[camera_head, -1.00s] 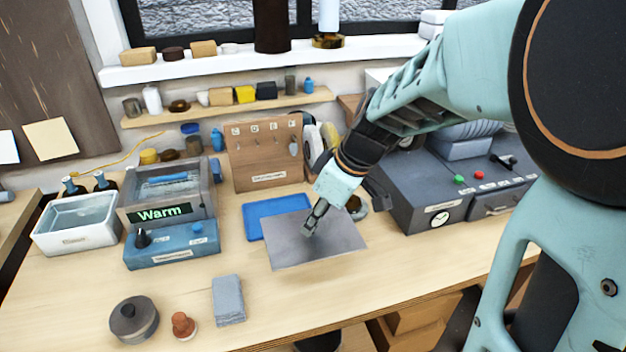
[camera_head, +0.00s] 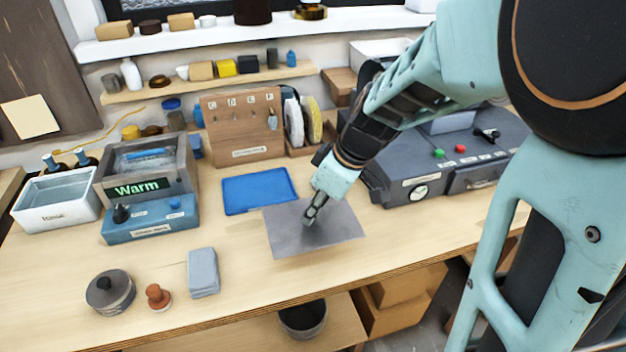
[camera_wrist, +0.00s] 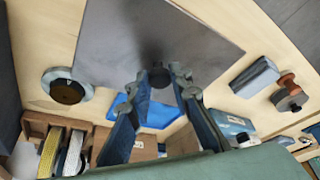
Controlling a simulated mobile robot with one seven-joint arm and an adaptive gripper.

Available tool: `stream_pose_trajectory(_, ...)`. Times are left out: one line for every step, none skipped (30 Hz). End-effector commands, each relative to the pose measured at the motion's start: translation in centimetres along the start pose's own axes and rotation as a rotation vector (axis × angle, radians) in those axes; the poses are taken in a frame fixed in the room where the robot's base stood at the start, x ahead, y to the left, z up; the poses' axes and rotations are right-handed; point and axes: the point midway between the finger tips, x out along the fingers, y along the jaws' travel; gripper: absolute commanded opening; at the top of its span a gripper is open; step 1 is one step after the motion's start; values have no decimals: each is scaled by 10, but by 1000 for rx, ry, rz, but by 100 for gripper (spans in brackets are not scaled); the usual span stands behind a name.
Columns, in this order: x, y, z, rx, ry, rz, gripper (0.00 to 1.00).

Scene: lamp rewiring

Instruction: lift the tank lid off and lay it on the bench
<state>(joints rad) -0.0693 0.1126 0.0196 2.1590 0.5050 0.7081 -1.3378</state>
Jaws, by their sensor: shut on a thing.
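The tank lid (camera_head: 285,240) is a flat grey metal sheet with a small dark knob, which shows in the wrist view (camera_wrist: 158,78). My gripper (camera_head: 310,215) is shut on that knob. The lid hangs roughly level over the front middle of the bench (camera_head: 245,285); I cannot tell its exact height. In the wrist view the lid (camera_wrist: 200,35) fills the upper middle, beyond my fingers. The tank (camera_head: 150,172), with a "Warm" display, stands at the left of the bench, uncovered, with something blue inside.
A blue mat (camera_head: 258,190) lies just behind the lid. A grey block (camera_head: 203,272), a reddish stamp-like piece (camera_head: 158,297) and a round dark pot (camera_head: 110,291) stand front left. A dark machine (camera_head: 440,170) is at the right. The bench's front edge is close to the lid.

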Motion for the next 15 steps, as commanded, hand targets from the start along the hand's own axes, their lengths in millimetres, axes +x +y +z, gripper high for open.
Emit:
stream_pose_trajectory(6,0,2,1,0,0,0)
stream_pose_trajectory(8,0,3,1,0,0,0)
stream_pose_trajectory(10,0,4,1,0,0,0)
stream_pose_trajectory(11,0,4,1,0,0,0)
stream_pose_trajectory(12,0,5,1,1,0,0)
stream_pose_trajectory(13,0,5,1,1,0,0)
stream_pose_trajectory(13,0,5,1,1,1,0)
stream_pose_trajectory(14,0,5,1,1,1,0)
stream_pose_trajectory(14,0,5,1,1,1,0)
stream_pose_trajectory(13,0,5,0,1,1,0)
stream_pose_trajectory(13,0,5,0,1,1,0)
stream_pose_trajectory(13,0,5,0,1,1,0)
stream_pose_trajectory(13,0,5,0,1,1,0)
stream_pose_trajectory(13,0,5,0,1,1,0)
stream_pose_trajectory(13,0,5,0,1,1,0)
